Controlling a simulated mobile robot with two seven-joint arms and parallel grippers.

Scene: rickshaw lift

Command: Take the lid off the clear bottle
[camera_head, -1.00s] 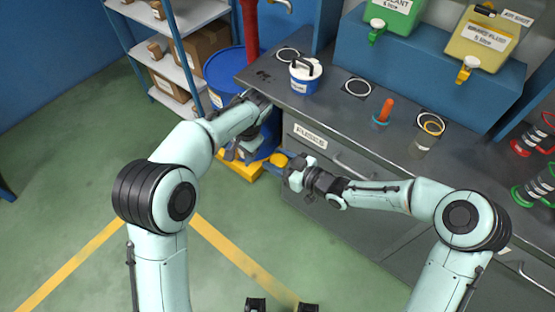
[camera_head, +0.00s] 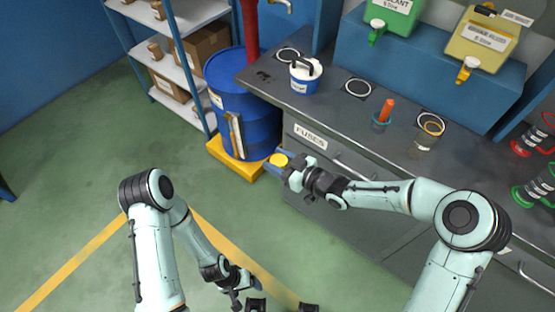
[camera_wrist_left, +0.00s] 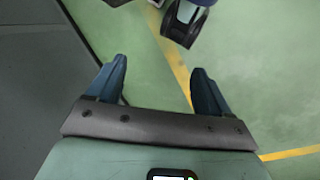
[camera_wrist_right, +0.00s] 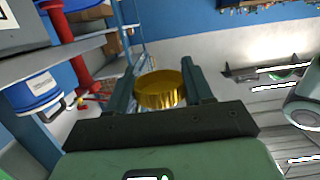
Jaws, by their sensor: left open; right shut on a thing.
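The clear bottle (camera_head: 424,142) stands upright on the grey counter; its top shows a yellow ring around what looks like an open mouth. My right gripper (camera_head: 279,168) is shut on a yellow ribbed lid (camera_head: 279,160), held in the air off the counter's front edge, well left of the bottle. The lid also shows between the fingers in the right wrist view (camera_wrist_right: 160,90). My left gripper (camera_head: 241,290) is open and empty, low over the floor near my base. Its spread fingers show in the left wrist view (camera_wrist_left: 157,90).
On the counter (camera_head: 340,125) are a small blue-and-white bucket (camera_head: 305,76) and a cup with an orange item (camera_head: 382,117). A blue drum (camera_head: 245,110) stands on a yellow base left of the counter. The green floor at left is clear.

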